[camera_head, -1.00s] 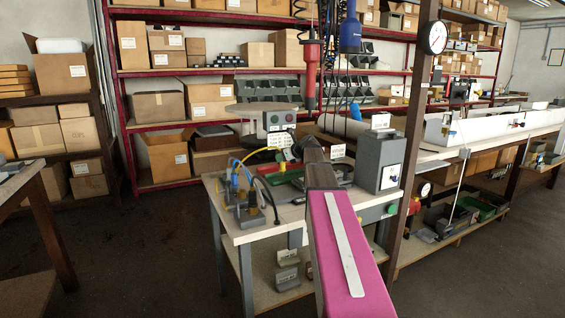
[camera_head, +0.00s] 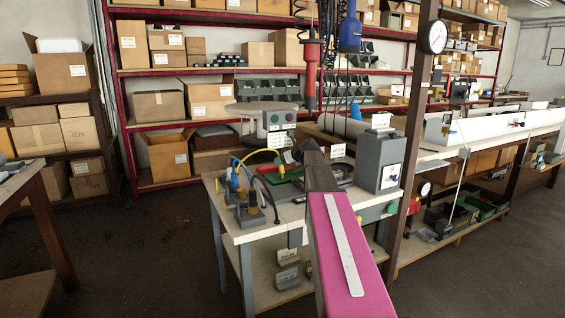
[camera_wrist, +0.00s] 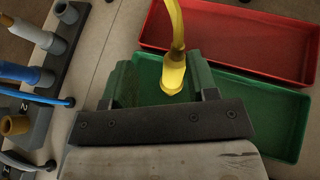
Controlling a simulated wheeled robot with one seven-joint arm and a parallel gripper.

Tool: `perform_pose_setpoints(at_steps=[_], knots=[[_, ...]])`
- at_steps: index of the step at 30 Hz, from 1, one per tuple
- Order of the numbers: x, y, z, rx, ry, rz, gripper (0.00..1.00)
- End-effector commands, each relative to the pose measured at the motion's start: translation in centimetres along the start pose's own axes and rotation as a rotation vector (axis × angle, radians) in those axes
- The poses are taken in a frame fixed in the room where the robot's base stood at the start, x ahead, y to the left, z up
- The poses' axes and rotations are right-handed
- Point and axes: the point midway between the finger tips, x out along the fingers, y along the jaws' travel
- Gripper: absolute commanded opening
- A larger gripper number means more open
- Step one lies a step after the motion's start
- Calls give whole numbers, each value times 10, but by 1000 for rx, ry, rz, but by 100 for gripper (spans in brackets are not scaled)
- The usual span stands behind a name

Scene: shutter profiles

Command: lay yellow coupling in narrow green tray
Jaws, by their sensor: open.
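The yellow coupling (camera_wrist: 173,76), on the end of a yellow hose, shows between the two fingers of my gripper (camera_wrist: 160,80) in the wrist view. The fingers stand apart, with a gap visible beside the coupling. The coupling is over the floor of the green tray (camera_wrist: 287,118); whether it touches the floor I cannot tell. My gripper hides the near part of this tray. In the head view the green tray (camera_head: 286,176) shows in part behind my arm, and the coupling itself is not clear there.
A red tray (camera_wrist: 240,35) lies alongside the green one. A dark holder with blue (camera_wrist: 45,76), grey and yellow connectors stands at the left, with hoses running from it. A grey box with a dial (camera_head: 389,165) stands on the bench's right side.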

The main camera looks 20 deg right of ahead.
Motion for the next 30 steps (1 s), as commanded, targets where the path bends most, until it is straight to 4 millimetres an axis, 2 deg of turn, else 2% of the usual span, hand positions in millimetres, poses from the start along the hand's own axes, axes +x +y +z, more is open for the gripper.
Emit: perform_pose_setpoints(at_steps=[12,18,23,30], knots=[[-78,1,-1,0,-1,-3,53],[-106,1,-1,0,0,-2,53],[-117,1,0,0,0,0,53],[-119,0,0,0,0,0,53]])
